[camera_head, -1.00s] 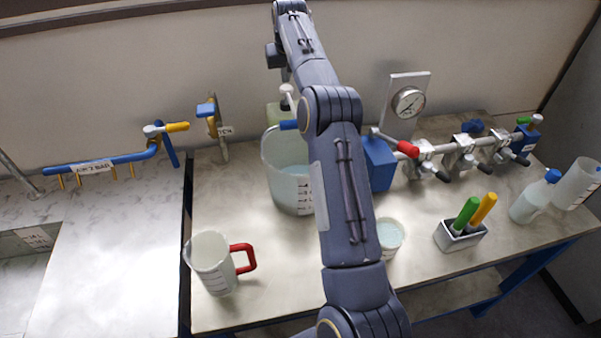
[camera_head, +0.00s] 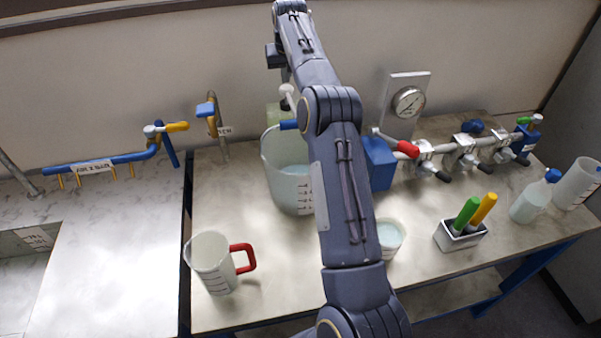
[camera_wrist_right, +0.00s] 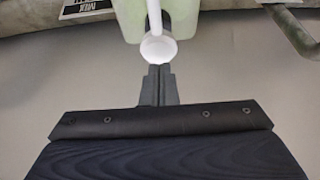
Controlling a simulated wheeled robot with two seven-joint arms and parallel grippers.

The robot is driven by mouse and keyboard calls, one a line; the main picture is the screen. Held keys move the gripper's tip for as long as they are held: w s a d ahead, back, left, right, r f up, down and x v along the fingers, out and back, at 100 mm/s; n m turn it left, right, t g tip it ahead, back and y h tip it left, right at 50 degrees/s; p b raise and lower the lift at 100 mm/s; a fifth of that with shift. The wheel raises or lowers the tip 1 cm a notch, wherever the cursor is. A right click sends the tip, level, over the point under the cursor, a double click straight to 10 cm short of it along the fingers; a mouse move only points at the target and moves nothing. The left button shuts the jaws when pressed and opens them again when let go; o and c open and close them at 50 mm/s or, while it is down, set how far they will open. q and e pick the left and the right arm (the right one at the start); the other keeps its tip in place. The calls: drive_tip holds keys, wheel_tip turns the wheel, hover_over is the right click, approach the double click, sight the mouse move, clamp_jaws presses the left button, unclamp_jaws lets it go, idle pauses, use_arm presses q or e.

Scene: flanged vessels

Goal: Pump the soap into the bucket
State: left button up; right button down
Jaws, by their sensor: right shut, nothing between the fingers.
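The soap bottle, pale green with a white pump head (camera_head: 286,91), stands at the back behind the bucket, mostly hidden. In the right wrist view the white pump head (camera_wrist_right: 158,48) and green bottle body (camera_wrist_right: 184,22) are just beyond my fingertips. The bucket (camera_head: 284,165) is a clear, graduated vessel with a blue grip on its rim, partly hidden by my right arm. My right gripper (camera_wrist_right: 160,69) is shut and empty, its tips at the pump head; whether they touch is unclear. In the head view it is (camera_head: 285,74) above the pump. My left gripper is not in view.
A jug with a red handle (camera_head: 213,265) stands front left. A small cup (camera_head: 390,237), a pen holder (camera_head: 461,237) and a blue-capped bottle (camera_head: 530,205) are to the right. A valve pipe (camera_head: 450,155) runs behind. The counter's front middle is clear.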

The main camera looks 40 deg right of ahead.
sight(286, 87)
drive_tip(key=shift+f+b, duration=1.15)
drive_tip(key=shift+f, duration=0.75)
drive_tip(key=shift+r, duration=0.1)
drive_tip(key=shift+r+p, duration=1.85)
drive_tip(key=shift+p, duration=0.3)
drive_tip(key=shift+f, duration=0.1)
